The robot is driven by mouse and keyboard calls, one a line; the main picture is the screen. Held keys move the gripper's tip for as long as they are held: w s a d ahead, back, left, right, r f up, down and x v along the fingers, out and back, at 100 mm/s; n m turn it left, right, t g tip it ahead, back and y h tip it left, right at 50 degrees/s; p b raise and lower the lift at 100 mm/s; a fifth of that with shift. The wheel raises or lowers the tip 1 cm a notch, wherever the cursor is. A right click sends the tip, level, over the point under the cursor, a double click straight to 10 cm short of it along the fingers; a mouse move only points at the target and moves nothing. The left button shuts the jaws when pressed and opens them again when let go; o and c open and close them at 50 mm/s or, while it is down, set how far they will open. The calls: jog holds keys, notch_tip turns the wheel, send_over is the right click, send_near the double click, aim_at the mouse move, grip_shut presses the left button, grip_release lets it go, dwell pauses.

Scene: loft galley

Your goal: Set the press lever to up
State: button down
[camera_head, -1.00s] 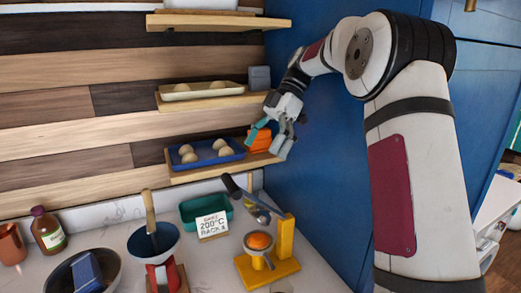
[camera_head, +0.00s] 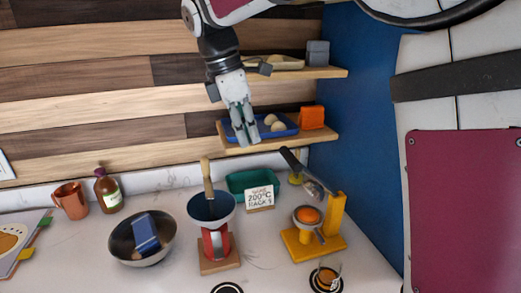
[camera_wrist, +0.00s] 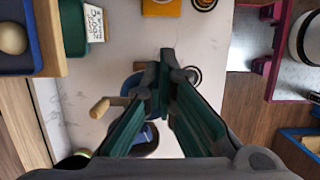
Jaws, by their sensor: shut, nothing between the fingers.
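The yellow press (camera_head: 335,218) stands on the counter at the right. Its lever (camera_head: 294,163) has a dark handle and slants up and left from the yellow post, with a silver pressing cup under it. An orange half (camera_head: 307,214) sits in the bowl below, apart from the cup. My gripper (camera_head: 245,140) is shut and empty, pointing down, above and left of the lever, in front of the blue tray. In the wrist view my fingertips (camera_wrist: 167,57) meet, and a yellow part of the press (camera_wrist: 162,7) shows at the top edge; the lever is not seen there.
A blue funnel-like bowl on a red stand (camera_head: 213,207) with a wooden-handled tool stands left of the press. A blue egg tray (camera_head: 285,133) and orange box (camera_head: 311,117) sit on the shelf.

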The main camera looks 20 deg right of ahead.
jog(key=d+f+p, duration=0.3)
jog(key=d+f, duration=0.3)
jog(key=f, duration=0.1)
dwell(0.4)
